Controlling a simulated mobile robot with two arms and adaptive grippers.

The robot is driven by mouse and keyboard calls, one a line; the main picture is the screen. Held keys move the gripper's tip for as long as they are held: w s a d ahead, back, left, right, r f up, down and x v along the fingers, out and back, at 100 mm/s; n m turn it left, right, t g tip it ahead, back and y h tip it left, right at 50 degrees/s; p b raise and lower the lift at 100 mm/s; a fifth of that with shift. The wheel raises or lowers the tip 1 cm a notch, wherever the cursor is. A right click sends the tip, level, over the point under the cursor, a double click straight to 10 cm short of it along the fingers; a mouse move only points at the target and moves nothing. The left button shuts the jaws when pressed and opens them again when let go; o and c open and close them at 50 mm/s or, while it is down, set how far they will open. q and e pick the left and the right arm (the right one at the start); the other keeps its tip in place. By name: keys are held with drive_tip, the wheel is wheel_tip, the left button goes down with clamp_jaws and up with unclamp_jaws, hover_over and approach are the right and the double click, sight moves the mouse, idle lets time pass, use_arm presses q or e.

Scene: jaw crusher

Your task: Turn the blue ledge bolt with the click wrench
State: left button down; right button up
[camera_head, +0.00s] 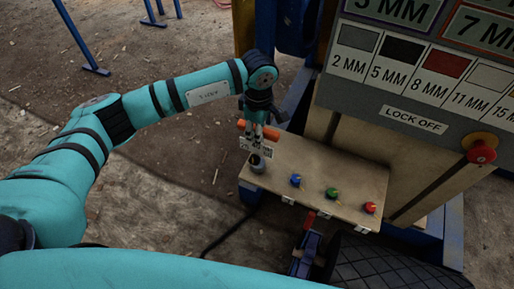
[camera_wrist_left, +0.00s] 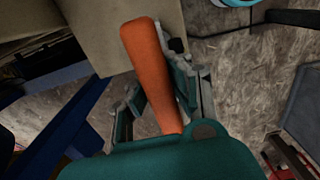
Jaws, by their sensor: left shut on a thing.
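The ledge (camera_head: 318,168) is a tan board below the sign panel. The blue bolt (camera_head: 296,180) stands on it, left of a green bolt (camera_head: 332,192) and a red bolt (camera_head: 370,207). My left gripper (camera_head: 262,136) is over the ledge's back left corner, up and left of the blue bolt and apart from it. It is shut on the orange-handled click wrench (camera_head: 243,124). The wrench's orange handle (camera_wrist_left: 148,70) also shows between the fingers (camera_wrist_left: 160,100) in the left wrist view. The wrench's head cannot be made out. My right gripper is not in view.
A grey round cup-like piece (camera_head: 258,164) sits at the ledge's left end. A red knob (camera_head: 481,152) is beside the "LOCK OFF" label (camera_head: 412,121). A blue piece with a red handle (camera_head: 309,222) and a black tyre (camera_head: 375,265) are below the ledge.

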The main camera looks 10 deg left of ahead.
use_arm(q)
drive_tip(key=shift+r, duration=0.15)
drive_tip(key=shift+r+p, duration=0.3)
drive_tip(key=shift+r, duration=0.35)
drive_tip(key=shift+r+p, duration=0.3)
drive_tip(key=shift+r, duration=0.25)
idle(0.3)
drive_tip(key=shift+r+p, duration=0.3)
drive_tip(key=shift+r, duration=0.4)
